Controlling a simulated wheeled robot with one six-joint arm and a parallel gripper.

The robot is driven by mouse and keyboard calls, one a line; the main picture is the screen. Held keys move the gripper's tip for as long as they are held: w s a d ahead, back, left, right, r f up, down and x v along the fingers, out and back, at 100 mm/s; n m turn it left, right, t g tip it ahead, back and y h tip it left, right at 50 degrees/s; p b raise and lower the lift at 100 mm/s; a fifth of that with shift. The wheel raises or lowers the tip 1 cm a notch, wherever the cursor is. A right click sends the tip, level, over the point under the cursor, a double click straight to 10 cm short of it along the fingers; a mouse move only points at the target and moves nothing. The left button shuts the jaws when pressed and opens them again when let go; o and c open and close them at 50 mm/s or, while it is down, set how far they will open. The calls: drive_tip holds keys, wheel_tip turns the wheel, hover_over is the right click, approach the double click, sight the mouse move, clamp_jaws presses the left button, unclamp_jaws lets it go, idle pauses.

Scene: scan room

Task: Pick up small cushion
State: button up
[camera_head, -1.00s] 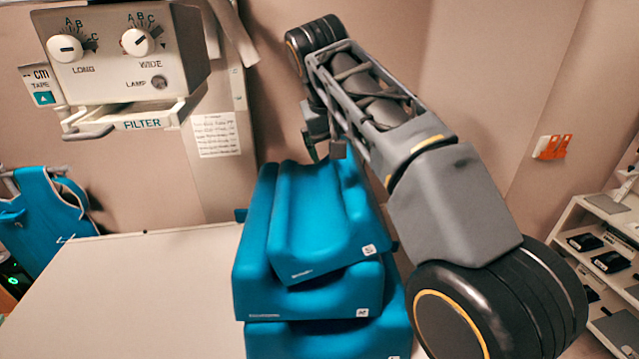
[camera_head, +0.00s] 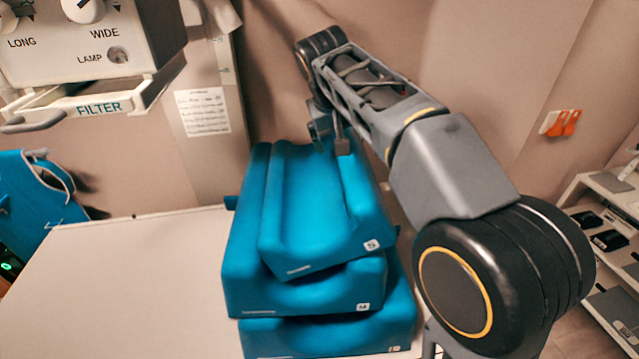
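The small cushion (camera_head: 302,216) is the top one of a stack of blue moulded cushions, with a hollow along its middle and a white label on its front. It rests on a larger blue cushion (camera_head: 255,290), which lies on another (camera_head: 320,338). My gripper (camera_head: 331,141) is at the far end of the small cushion, with fingers pointing down, seemingly apart. One finger appears near the far rim. Whether they touch the cushion I cannot tell.
The pale table (camera_head: 130,280) is clear left of the stack. A grey X-ray housing (camera_head: 90,50) hangs at upper left. A blue apron (camera_head: 35,205) hangs at far left. A white shelf (camera_head: 610,260) with dark items stands at right. The wall is close behind.

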drive_tip(key=shift+p+x, duration=0.65)
drive_tip(key=shift+x, duration=2.05)
drive_tip(key=c, duration=1.4)
drive_tip(key=shift+o, duration=0.2)
drive_tip(key=shift+r, duration=0.15)
